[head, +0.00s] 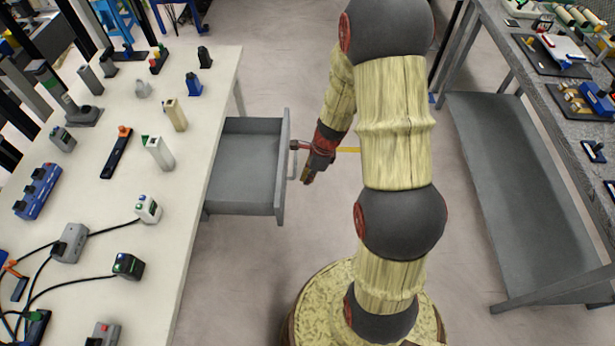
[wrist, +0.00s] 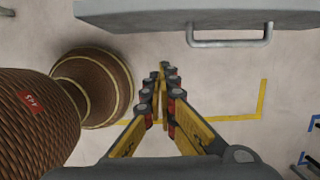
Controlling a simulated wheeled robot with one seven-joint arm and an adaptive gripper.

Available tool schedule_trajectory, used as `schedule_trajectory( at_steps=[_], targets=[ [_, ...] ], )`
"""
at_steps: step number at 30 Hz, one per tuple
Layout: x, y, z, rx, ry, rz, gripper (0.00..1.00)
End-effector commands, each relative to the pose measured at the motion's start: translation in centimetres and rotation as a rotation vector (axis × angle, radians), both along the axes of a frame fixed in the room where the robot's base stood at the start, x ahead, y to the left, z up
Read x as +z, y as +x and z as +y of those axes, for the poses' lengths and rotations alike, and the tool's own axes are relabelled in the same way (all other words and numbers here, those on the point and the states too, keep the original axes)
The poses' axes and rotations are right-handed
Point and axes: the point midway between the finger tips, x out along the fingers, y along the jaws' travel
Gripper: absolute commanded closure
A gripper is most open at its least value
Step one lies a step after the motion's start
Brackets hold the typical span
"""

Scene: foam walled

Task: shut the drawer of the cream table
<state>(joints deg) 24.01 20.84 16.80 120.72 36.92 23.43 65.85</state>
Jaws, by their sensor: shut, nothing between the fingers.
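The cream table (head: 215,105) fills the left of the head view. Its grey drawer (head: 247,165) is pulled out to the right, and its inside looks empty. The drawer front (head: 283,165) carries a bar handle (head: 293,160). In the wrist view the drawer front (wrist: 190,14) and its handle (wrist: 230,43) show along the top. My gripper (head: 307,178) is just right of the drawer front, near the handle, pointing downward. In the wrist view its fingertips (wrist: 163,70) are together and empty, apart from the handle in the picture.
Several small devices and cables lie on the cream table's top. A grey bench with a lower shelf (head: 520,190) stands at the right. Bare floor (head: 250,270) lies between, with a yellow floor line (wrist: 235,117).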

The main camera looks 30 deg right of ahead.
Motion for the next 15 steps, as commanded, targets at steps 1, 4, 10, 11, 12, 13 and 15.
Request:
schedule_trajectory(
  at_steps=[1, 4, 10, 11, 12, 13, 15],
  targets=[
    [-1.6, 0.1, 0.2, 0.000, 0.000, 0.002, 1.00],
    [-3.5, 0.3, 0.7, 0.002, 0.001, 0.003, 1.00],
    [-5.6, 1.4, 2.1, 0.006, -0.001, -0.001, 1.00],
    [-5.5, 1.7, 2.5, 0.007, -0.001, -0.001, 1.00],
    [-5.5, 1.9, 2.9, 0.005, -0.001, -0.001, 1.00],
    [-5.5, 2.1, 3.2, 0.006, -0.001, -0.001, 1.00],
    [-5.4, 2.5, 3.7, 0.003, -0.001, 0.000, 1.00]
  ],
)
